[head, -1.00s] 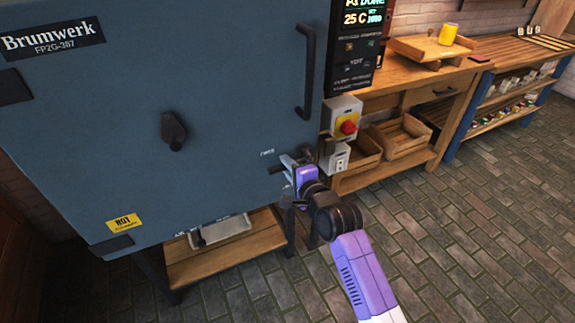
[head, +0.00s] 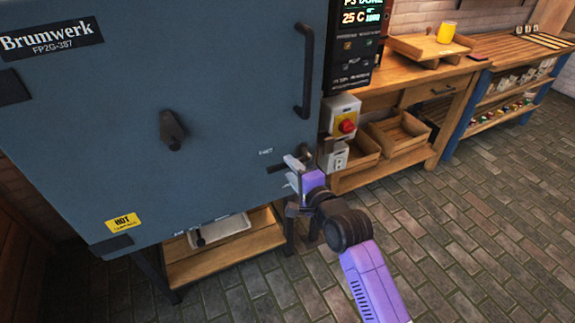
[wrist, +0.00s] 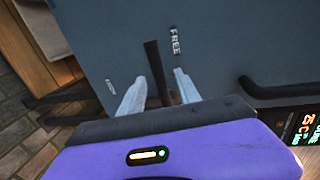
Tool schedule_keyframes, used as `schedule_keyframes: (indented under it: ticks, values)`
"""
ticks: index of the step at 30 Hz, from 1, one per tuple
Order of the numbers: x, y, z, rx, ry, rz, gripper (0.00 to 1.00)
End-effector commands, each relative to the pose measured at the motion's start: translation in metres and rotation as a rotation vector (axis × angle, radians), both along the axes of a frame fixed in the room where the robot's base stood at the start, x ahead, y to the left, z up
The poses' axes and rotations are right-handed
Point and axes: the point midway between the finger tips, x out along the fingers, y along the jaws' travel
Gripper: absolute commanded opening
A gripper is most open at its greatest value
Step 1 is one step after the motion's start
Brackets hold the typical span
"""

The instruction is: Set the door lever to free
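The door lever (wrist: 152,62) is a dark bar low on the right of the blue-grey kiln door (head: 90,130). It also shows in the head view (head: 277,168), pointing left. In the wrist view its tip lies beside the FREE label (wrist: 175,40), between it and a second label (wrist: 110,86) too small to read surely. My gripper (wrist: 159,76) is open, with one pale finger on each side of the lever and gaps visible. In the head view my gripper (head: 290,170) is at the lever's right end. The purple gripper body hides the lever's pivot side.
A vertical door handle (head: 305,70) is above the lever. A switch box with a red knob (head: 346,126) and a socket box (head: 334,157) are close on the right. A wooden bench (head: 405,85) stands behind. The brick floor (head: 470,240) at right is clear.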

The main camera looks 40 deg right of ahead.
Motion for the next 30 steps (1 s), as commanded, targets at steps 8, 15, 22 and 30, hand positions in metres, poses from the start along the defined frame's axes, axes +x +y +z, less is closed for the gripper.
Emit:
schedule_keyframes:
  ticks: [8, 15, 22, 30]
  values:
    - [-0.036, 0.010, 0.007, 0.001, 0.001, 0.000, 0.40]
    - [-0.042, 0.012, 0.009, 0.001, 0.000, 0.000, 0.40]
    - [-0.041, 0.012, 0.009, 0.001, 0.000, 0.000, 0.40]
    - [-0.041, 0.012, 0.009, -0.011, 0.003, 0.002, 0.40]
